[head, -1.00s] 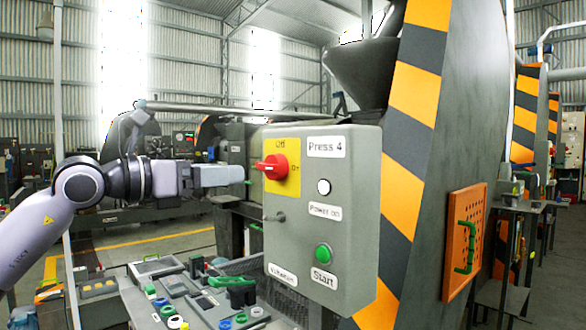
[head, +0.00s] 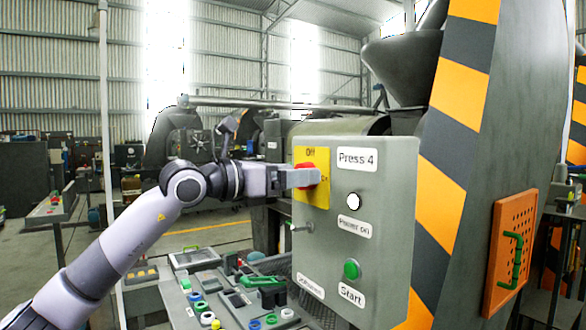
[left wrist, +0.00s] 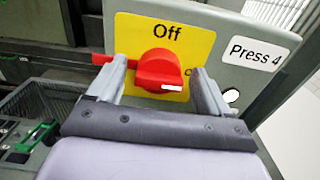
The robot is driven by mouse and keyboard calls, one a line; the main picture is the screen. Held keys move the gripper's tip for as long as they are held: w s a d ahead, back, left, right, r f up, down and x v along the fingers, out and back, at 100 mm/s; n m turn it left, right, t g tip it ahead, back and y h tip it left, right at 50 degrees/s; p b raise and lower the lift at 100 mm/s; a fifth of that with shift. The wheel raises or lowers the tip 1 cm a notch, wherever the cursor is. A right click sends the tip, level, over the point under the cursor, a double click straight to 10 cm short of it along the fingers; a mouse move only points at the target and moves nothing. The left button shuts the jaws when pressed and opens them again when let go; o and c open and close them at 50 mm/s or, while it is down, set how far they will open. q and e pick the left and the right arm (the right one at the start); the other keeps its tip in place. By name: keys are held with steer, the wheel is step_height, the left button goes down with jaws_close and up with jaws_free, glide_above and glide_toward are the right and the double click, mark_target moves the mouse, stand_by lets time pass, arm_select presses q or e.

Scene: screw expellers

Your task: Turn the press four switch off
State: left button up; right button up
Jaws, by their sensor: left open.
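The red rotary switch (left wrist: 158,72) sits on a yellow plate (left wrist: 190,38) marked "Off" at the top and "On" at the right, on the grey "Press 4" box. In the head view the switch (head: 306,170) is partly hidden by my left gripper (head: 304,178). In the left wrist view my left gripper (left wrist: 158,88) is open, with one finger on each side of the knob. I cannot tell whether the fingers touch it. The knob's white mark points to the right, toward "On". My right gripper is not in view.
A control panel with several coloured buttons (head: 255,300) lies below. A striped press frame (head: 455,130) stands right of the box.

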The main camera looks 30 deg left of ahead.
arm_select(q)
steer(key=shift+w, duration=0.1)
steer(key=c, duration=0.9)
steer(key=shift+c, duration=0.2)
steer(key=shift+f+n, duration=0.1)
steer(key=shift+n, duration=0.2)
steer(key=n+b, duration=0.1)
steer(key=n, duration=0.2)
steer(key=shift+w+n, duration=0.1)
steer(key=shift+n, duration=0.2)
steer(key=n, duration=0.4)
steer(key=shift+a+b, duration=0.1)
steer(key=shift+b, duration=0.25)
steer(key=shift+a+f+n, duration=0.1)
steer(key=shift+n, duration=2.3)
steer(key=shift+f+n, duration=0.1)
steer(key=shift+n, duration=2.3)
